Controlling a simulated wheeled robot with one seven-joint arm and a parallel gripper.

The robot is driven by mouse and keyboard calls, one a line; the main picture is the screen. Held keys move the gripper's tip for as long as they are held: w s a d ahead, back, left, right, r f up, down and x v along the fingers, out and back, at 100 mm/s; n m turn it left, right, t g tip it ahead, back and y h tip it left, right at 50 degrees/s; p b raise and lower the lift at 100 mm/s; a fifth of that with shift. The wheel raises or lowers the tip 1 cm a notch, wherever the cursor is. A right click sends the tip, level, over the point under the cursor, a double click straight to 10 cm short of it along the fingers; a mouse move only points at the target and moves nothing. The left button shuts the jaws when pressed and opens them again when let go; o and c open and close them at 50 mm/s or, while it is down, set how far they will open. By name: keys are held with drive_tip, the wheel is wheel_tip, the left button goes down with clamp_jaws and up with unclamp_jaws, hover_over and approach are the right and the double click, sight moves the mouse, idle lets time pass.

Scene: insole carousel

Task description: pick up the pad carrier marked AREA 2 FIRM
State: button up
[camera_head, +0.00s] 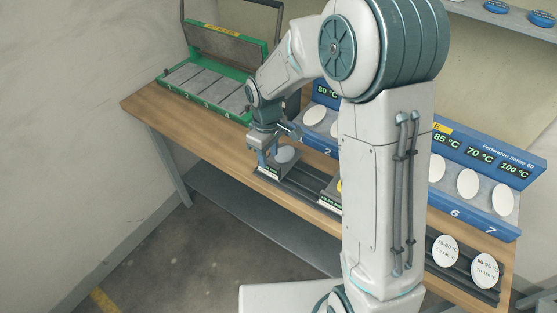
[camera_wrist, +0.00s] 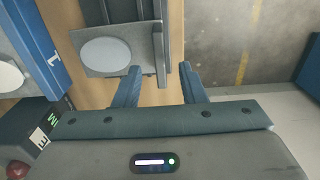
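A dark grey pad carrier with a pale oval pad (camera_head: 285,155) stands at the left end of the front rack on the bench. Its label is too small to read, so I cannot tell whether it says AREA 2 FIRM. In the wrist view the carrier's grey plate (camera_wrist: 88,28) lies ahead and left of my fingers, and its narrow dark upright edge (camera_wrist: 158,45) points in between them. My gripper (camera_head: 268,156) is open at this carrier; in the wrist view its two blue fingers (camera_wrist: 160,72) stand apart. Whether they touch the carrier cannot be told.
A green-framed case (camera_head: 205,95) with an open lid stands at the bench's left end. A blue heater row (camera_head: 470,180) with white ovals runs behind the rack. Another carrier (camera_head: 330,198) stands to the right, partly hidden by my arm. Two white round labelled pads (camera_head: 445,250) are farther right.

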sight(269, 162)
drive_tip(key=shift+s+d+f+p, duration=0.1)
drive_tip(key=shift+f+p, duration=0.6)
drive_tip(key=shift+f, duration=1.95)
clamp_jaws()
